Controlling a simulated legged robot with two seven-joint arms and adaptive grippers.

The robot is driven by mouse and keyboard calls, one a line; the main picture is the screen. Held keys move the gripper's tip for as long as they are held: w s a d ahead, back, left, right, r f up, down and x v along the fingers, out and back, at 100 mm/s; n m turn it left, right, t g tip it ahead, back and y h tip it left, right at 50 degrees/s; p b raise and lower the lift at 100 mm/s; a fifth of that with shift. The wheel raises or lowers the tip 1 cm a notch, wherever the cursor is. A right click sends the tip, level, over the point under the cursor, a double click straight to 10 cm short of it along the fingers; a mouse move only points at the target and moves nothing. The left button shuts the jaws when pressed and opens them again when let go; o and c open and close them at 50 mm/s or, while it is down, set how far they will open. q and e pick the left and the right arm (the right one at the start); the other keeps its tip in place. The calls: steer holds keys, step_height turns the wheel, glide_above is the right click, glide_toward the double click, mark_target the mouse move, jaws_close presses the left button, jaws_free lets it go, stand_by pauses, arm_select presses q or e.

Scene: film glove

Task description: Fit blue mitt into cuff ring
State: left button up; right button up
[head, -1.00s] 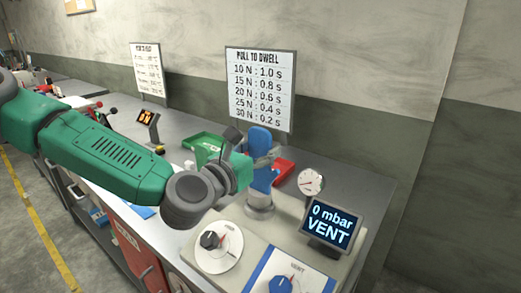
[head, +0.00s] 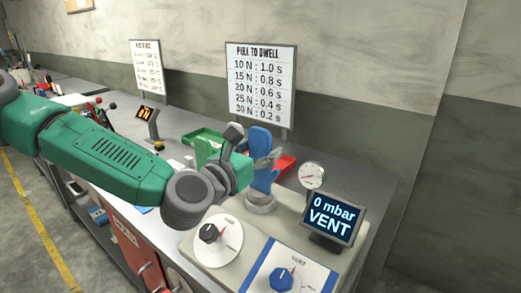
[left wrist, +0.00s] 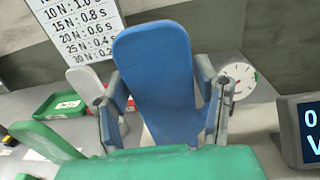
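The blue mitt (head: 260,141) stands upright over the grey cuff ring (head: 261,203) on the console. Its lower end is at or just above the ring; I cannot tell whether it is inside. In the left wrist view the mitt (left wrist: 157,75) fills the middle, with its rounded top up. My left gripper (left wrist: 162,105) has one finger on each side of the mitt, and the pads appear to press its edges. In the head view my left gripper (head: 248,160) is partly hidden by its own wrist. The ring is hidden in the wrist view. My right gripper is not in view.
The console carries a dial gauge (head: 312,175), a "0 mbar VENT" display (head: 334,220), a white dial (head: 217,241) and a blue vent knob (head: 281,280). A red tray (head: 287,163) and a green tray (left wrist: 65,105) are behind. A pull-to-dwell sign (head: 261,88) stands at the back.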

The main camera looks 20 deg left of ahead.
arm_select(q)
steer(key=shift+o, duration=0.3)
steer(key=v, duration=0.7)
steer(key=shift+s, duration=0.2)
steer(key=shift+a+f, duration=0.1)
steer(key=shift+f, duration=0.05)
